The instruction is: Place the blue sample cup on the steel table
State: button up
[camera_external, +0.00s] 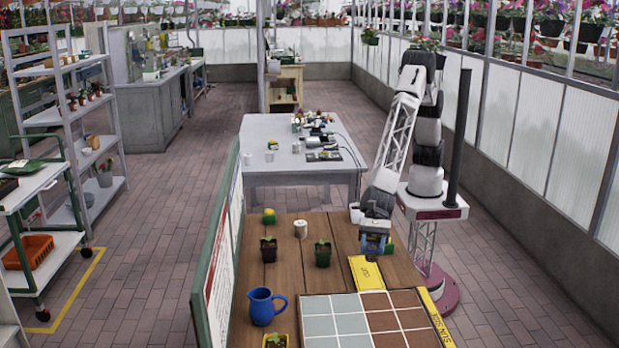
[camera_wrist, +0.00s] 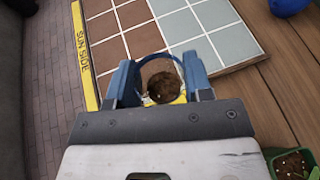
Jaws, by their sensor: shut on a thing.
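My gripper (camera_external: 376,243) is low over the right side of the wooden table, near the yellow strip of the tile board. In the wrist view my gripper (camera_wrist: 160,85) has its blue fingers closed on both sides of a round, blue-rimmed cup, the blue sample cup (camera_wrist: 139,66). Brown matter shows within its rim. In the external view the cup is hard to tell from the blue fingers, and whether it touches the table is unclear. A grey metal-looking table (camera_external: 275,178), likely the steel table, stands beyond the wooden one.
The wooden table (camera_external: 340,228) holds potted seedlings (camera_external: 322,253), a pale cup (camera_external: 300,229), a blue pitcher (camera_external: 262,307) and the tile board (camera_external: 345,310). A green-edged upright panel (camera_external: 222,240) lines its left side.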

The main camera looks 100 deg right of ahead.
jog(key=shift+s+a+f, duration=0.1)
jog(key=shift+s+f, duration=0.05)
jog(key=shift+f, duration=0.7)
jog(key=shift+s+a+f, duration=0.1)
jog(key=shift+f, duration=0.75)
jog(key=shift+s+a+f, duration=0.1)
jog(key=shift+s+f, duration=0.05)
jog(key=shift+f, duration=0.7)
jog(key=shift+w+a+f, duration=0.25)
jog(key=shift+w+a, duration=1.05)
jog(key=shift+a, duration=1.05)
jog(key=shift+w+a+f, duration=0.2)
jog(key=shift+w+a, duration=1.05)
jog(key=shift+a, duration=1.05)
jog(key=shift+w+a+f, duration=0.25)
jog(key=shift+w+a, duration=1.05)
jog(key=shift+a, duration=1.05)
jog(key=shift+f, duration=0.15)
jog(key=shift+f, duration=1.65)
jog(key=shift+f, duration=0.15)
